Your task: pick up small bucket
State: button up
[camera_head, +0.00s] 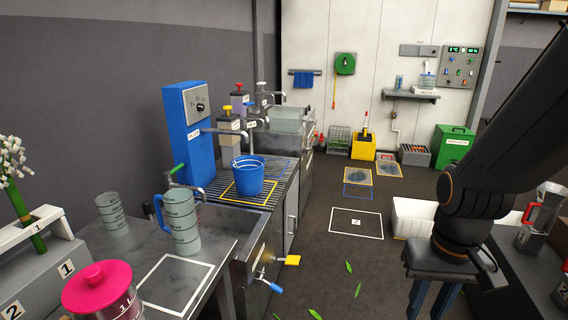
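A small blue bucket (248,180) stands upright on a slatted metal drain board (284,181), inside a yellow square outline. It is in front of a blue dispenser box and close to its spout. My gripper (429,311) hangs at the lower right of the head view, pointing down. Its two blue fingers are apart with nothing visible between them, and the tips run near the picture's bottom edge. The gripper is well to the right of the bucket and not touching it.
A sink with a blue-handled valve (268,283) and yellow pedal-like part (292,260) juts out below. A measuring jug (181,224) and a pink-lidded jar (102,293) stand on the left counter. A white bin (412,220) is behind my gripper. The middle floor is open, with scattered leaves.

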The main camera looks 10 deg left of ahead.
aim_at(247, 170)
jog(key=i, duration=3.65)
jog(key=u, duration=2.8)
